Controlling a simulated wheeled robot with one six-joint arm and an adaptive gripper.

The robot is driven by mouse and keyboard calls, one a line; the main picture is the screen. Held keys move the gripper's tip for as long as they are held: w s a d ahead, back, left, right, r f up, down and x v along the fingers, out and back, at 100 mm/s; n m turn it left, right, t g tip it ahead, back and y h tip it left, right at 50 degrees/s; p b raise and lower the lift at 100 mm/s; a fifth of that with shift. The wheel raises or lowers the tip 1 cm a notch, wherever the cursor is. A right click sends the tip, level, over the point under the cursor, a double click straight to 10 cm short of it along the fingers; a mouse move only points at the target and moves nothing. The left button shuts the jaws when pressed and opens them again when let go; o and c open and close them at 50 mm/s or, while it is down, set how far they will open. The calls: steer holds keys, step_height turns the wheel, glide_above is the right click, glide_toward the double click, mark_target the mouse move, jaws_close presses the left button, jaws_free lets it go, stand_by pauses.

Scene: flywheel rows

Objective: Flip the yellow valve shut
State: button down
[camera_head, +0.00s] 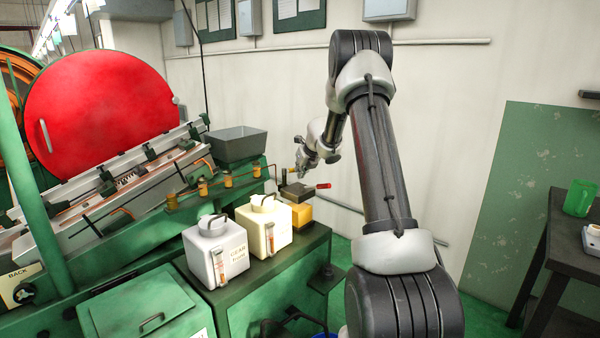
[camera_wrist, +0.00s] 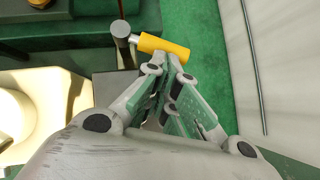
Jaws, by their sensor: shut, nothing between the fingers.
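The yellow valve handle (camera_wrist: 165,46) shows at the top centre of the wrist view. It lies roughly level, slanting a little down to the right from a grey metal post (camera_wrist: 122,42). My gripper (camera_wrist: 172,68) is shut and empty, with its fingertips right by the right part of the handle; I cannot tell whether they touch it. In the head view my gripper (camera_head: 299,170) is small, at the right end of the green machine, and the valve is hard to make out behind it.
A red-handled lever (camera_head: 322,186) sticks out just below my gripper. A grey bin (camera_head: 236,146) sits behind. The wall is at the right.

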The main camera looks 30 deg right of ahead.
steer(key=shift+w+d+n+y, duration=0.1)
steer(key=shift+d+n+y, duration=0.1)
steer(key=shift+n+y, duration=0.3)
steer(key=shift+w+d+n, duration=0.1)
steer(key=shift+w+n, duration=0.2)
steer(key=shift+w+a, duration=0.25)
steer(key=shift+a, duration=0.5)
steer(key=shift+s, duration=0.1)
